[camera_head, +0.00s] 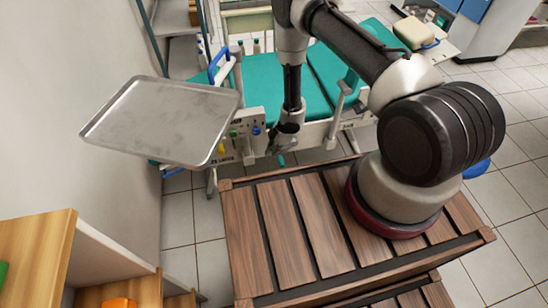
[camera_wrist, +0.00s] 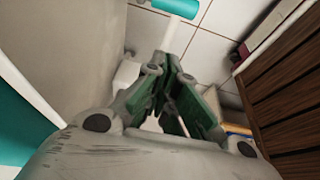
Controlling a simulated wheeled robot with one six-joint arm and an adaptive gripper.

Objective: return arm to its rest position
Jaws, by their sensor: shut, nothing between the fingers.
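My arm rises from its mount on the brown slatted wooden platform (camera_head: 290,225), bends over at the top of the head view and hangs down. My gripper (camera_head: 283,145) points downward beyond the platform's far edge, in front of the teal dental chair or bed (camera_head: 265,85). In the wrist view the green-padded fingers of my gripper (camera_wrist: 170,62) come together at the tips, with nothing seen between them. The gripper appears small and partly dark in the head view.
A metal tray (camera_head: 165,118) stands left of the gripper, close to the wall. Wooden shelving (camera_head: 35,255) with an orange item (camera_head: 118,302) is at the lower left. A beige box-like item (camera_head: 415,33) lies at the upper right.

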